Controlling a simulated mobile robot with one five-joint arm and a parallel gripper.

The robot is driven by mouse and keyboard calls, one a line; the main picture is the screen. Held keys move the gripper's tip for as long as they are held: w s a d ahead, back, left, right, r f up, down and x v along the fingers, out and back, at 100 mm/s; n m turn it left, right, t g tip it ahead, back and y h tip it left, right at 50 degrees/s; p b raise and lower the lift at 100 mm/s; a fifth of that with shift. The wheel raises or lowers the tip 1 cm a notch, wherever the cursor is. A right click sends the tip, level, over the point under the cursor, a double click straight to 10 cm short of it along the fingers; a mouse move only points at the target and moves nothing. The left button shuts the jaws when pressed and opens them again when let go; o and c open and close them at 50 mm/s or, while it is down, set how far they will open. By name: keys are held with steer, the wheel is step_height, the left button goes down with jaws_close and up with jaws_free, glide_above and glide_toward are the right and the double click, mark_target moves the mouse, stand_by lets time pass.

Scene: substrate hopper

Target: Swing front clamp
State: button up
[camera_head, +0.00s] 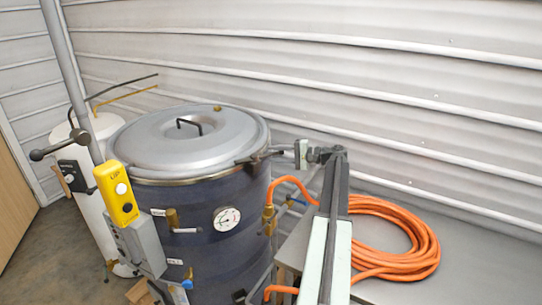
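A large dark blue drum (205,225) stands upright with a round grey lid (165,150) lying on top. A dark clamp-like piece (250,161) sits at the right side of the lid's rim; I take it for the front clamp, but it is small and its exact pose is unclear. My gripper (283,151) is at the end of my arm, just right of this piece. It points left toward the rim. I cannot tell whether it touches the piece. Its fingers are too small to show whether they are open or shut.
A yellow control box (116,194) on a grey post stands at the drum's left front. A coiled orange hose (425,245) lies on a grey bench (480,275) at the right. A white tank (92,215) stands behind left. A corrugated wall closes the back.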

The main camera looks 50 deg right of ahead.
steer(key=shift+x, duration=0.75)
jaws_close()
stand_by(0.4)
stand_by(0.4)
